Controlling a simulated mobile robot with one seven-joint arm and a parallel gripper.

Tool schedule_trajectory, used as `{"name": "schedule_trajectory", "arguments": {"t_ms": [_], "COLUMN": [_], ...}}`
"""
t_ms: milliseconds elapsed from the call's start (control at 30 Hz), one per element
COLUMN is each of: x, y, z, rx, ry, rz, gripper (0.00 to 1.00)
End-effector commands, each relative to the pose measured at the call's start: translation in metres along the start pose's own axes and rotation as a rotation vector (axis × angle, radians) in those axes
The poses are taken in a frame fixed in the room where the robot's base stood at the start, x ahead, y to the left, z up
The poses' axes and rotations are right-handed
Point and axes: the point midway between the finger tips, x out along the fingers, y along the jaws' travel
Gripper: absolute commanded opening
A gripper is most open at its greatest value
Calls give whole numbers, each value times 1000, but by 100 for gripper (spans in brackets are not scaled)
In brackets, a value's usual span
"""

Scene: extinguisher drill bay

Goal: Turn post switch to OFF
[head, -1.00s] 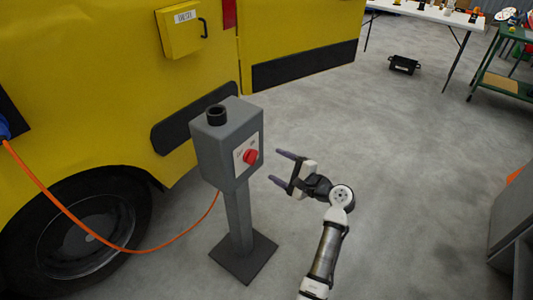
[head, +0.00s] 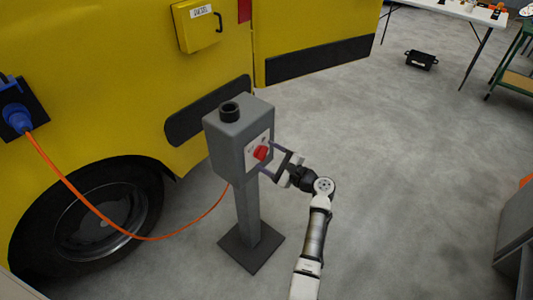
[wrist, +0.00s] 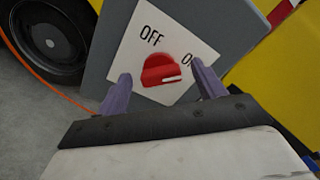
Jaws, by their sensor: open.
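The post switch is a red rotary knob (head: 261,152) on a white plate on the side of a grey box (head: 226,150) on a post. In the wrist view the knob (wrist: 160,70) has a white mark on its lower right, pointing to the right. The plate (wrist: 185,40) reads OFF above left of the knob; a second label at right is partly hidden by a finger, with an O visible. My gripper (head: 266,155) is open, its fingers on either side of the knob. In the wrist view gaps show between the fingers and the knob.
A yellow vehicle (head: 100,80) stands close behind the post, with an orange cable (head: 85,205) running from its blue plug to behind the post. The post's base plate (head: 251,249) sits on the grey floor.

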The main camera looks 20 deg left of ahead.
Motion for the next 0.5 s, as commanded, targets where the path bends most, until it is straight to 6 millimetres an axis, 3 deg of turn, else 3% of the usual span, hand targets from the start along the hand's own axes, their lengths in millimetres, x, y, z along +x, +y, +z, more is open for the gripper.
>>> {"name": "schedule_trajectory", "arguments": {"t_ms": [133, 433, 500], "x": [10, 12, 12], "y": [0, 1, 1], "z": [0, 0, 0], "rx": [-1, -1, -1], "ry": [0, 0, 0], "rz": [1, 0, 0], "gripper": [69, 69, 60]}}
